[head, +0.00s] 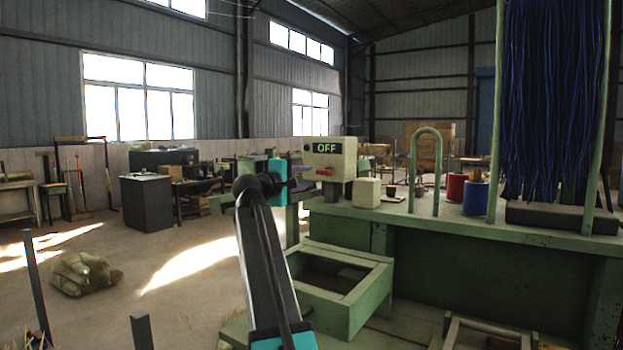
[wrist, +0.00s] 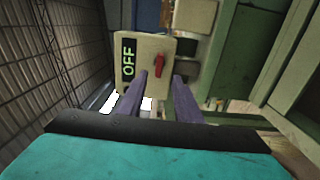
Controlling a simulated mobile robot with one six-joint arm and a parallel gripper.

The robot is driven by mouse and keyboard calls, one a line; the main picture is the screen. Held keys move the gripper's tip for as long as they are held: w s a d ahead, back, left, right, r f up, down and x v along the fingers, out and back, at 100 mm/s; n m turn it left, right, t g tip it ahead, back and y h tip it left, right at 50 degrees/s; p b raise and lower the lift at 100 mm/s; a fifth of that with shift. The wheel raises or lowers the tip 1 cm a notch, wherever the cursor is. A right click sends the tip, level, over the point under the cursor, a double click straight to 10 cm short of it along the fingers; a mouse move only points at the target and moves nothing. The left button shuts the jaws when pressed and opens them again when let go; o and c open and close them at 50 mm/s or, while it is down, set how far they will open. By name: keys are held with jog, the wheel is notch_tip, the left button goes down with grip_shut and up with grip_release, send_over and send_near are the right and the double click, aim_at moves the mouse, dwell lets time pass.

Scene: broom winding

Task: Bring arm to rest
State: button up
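My arm reaches up from the bottom centre of the head view. My gripper (head: 308,177) is beside the left side of a cream control box with an OFF sign (head: 342,168). In the wrist view my gripper (wrist: 160,80) has two purple fingers that stand apart with nothing between them. The control box (wrist: 147,48) is just ahead of the fingertips there, with a red switch (wrist: 159,65) near the tips. I cannot tell whether the fingers touch the box.
A green workbench (head: 450,218) runs to the right, with a green hoop (head: 438,165), a red spool (head: 456,187), a blue spool (head: 475,198) and hanging blue bristles (head: 550,90). A green open bin (head: 350,308) is below. Open floor lies left, with a sack (head: 86,273).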

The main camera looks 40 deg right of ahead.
jog(key=shift+s+a, duration=0.2)
jog(key=shift+a, duration=0.5)
